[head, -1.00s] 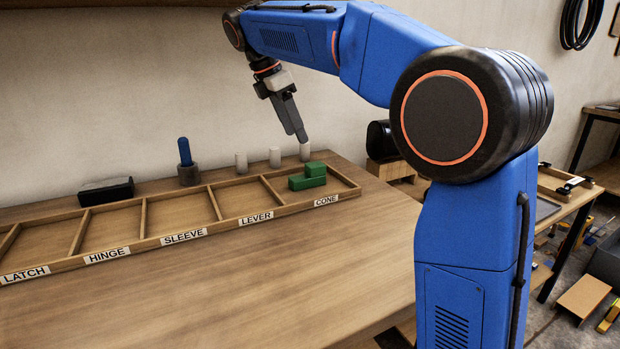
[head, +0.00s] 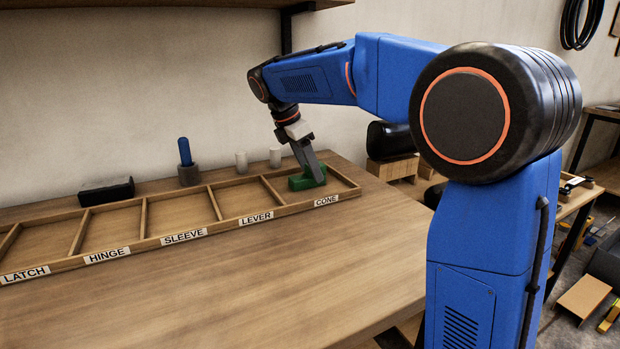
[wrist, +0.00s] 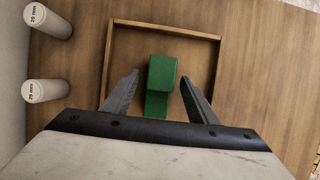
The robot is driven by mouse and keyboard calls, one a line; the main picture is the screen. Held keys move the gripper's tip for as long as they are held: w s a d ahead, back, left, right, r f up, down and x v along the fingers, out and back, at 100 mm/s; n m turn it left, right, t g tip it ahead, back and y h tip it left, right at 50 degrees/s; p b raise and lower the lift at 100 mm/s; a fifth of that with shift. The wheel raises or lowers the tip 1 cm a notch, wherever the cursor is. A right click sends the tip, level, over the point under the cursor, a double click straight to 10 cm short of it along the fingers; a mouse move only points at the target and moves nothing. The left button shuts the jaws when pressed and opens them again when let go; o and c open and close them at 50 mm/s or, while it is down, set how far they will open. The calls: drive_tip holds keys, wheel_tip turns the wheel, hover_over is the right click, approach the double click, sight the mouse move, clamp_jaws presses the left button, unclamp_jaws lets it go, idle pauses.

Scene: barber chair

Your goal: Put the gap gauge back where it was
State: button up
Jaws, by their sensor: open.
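A green stepped block (head: 303,180) lies in the CONE compartment at the right end of the wooden tray (head: 215,228). In the wrist view the green block (wrist: 160,78) shows its raised step nearer the compartment's middle. No label shows which thing is the gap gauge. My gripper (head: 316,179) is down at the green block, pointing into the compartment. In the wrist view the open fingers of my gripper (wrist: 160,82) stand on either side of the block, with a visible gap at each side. Part of the block is hidden behind the fingers in the head view.
White cylinders (head: 241,162) stand behind the tray; two in the wrist view (wrist: 46,91) carry mm labels. A blue peg in a grey base (head: 188,172) and a black block (head: 106,189) stand there too. The other visible compartments are empty. The table front is clear.

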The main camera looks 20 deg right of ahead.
drive_tip(key=shift+d+f, duration=0.1)
drive_tip(key=shift+f, duration=0.2)
drive_tip(key=shift+c, duration=0.7)
drive_tip(key=c, duration=1.1)
